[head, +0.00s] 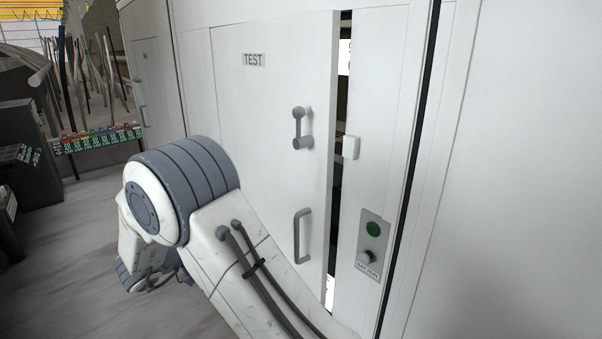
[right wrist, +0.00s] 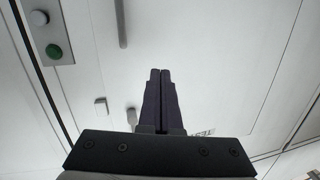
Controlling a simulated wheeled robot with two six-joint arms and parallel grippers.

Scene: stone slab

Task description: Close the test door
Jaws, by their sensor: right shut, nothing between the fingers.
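The white test door (head: 265,150), with a TEST label (head: 254,60), stands slightly ajar. A narrow dark gap with bright patches shows along its right edge. On the door are a grey lever handle (head: 300,130) and a grey pull handle (head: 302,236). In the right wrist view the scene appears upside down. There my right gripper (right wrist: 160,71) is shut and empty, with its dark fingers in front of the door. The pull handle (right wrist: 122,22) and the lever handle (right wrist: 131,116) show beside it. Contact with the door cannot be told. My left gripper is not in view.
A white latch block (head: 351,147) sits on the frame right of the gap. Below it is a panel (head: 369,246) with a green button and dark knob. Another closed-looking door (head: 152,90) is at the left. Grey floor (head: 75,240) is open at lower left.

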